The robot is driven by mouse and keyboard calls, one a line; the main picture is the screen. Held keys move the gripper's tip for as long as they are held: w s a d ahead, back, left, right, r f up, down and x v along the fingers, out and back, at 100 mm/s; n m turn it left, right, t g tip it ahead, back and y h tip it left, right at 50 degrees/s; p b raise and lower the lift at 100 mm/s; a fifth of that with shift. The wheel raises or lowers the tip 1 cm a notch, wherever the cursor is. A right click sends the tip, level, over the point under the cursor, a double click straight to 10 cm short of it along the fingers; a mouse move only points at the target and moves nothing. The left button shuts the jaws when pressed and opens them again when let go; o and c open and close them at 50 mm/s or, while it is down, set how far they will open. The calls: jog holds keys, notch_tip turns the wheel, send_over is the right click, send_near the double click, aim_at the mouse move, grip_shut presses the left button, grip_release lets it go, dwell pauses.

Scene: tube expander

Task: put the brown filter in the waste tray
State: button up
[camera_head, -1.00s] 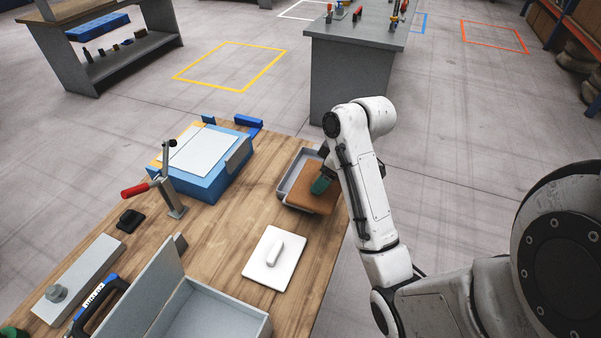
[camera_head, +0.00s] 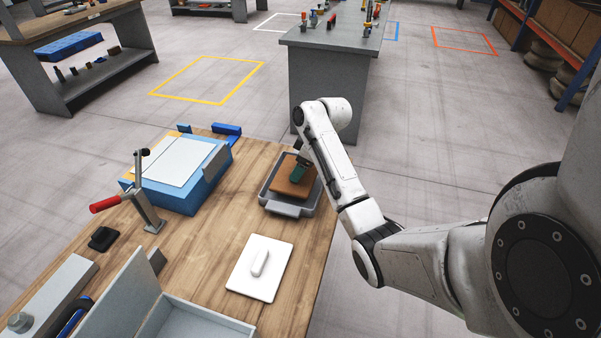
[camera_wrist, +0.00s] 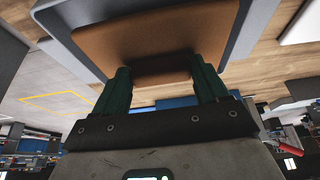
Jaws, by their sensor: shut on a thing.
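The brown filter (camera_head: 291,188) is a flat, roughly square panel. In the head view it lies within the outline of the grey tray (camera_head: 285,210) at the table's far right corner. Whether it touches the tray floor or is just above it, I cannot tell. My gripper (camera_head: 299,171), with green fingers, is shut on the filter from above. In the wrist view the fingers of my gripper (camera_wrist: 164,82) stand either side of a raised part of the filter (camera_wrist: 150,38), and the tray wall (camera_wrist: 62,45) shows behind it.
A white lid with a handle (camera_head: 257,271) lies on the wooden table (camera_head: 205,232). A blue housing (camera_head: 181,199) stands to the left, beside a red-handled clamp (camera_head: 148,217). An open grey box (camera_head: 205,322) is at the front. Bare wood lies between them.

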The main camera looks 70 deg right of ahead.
jog(key=shift+w+d+f, duration=0.1)
jog(key=shift+d+f, duration=0.05)
jog(key=shift+f, duration=0.05)
jog(key=shift+f+p, duration=0.5)
jog(key=shift+f, duration=1.15)
jog(key=shift+f, duration=0.2)
jog(key=o, duration=1)
jog(key=shift+o, duration=0.2)
jog(key=shift+r, duration=0.1)
jog(key=v, duration=1.2)
jog(key=shift+r+b, duration=0.2)
jog(key=shift+b, duration=0.25)
jog(key=shift+w, duration=0.1)
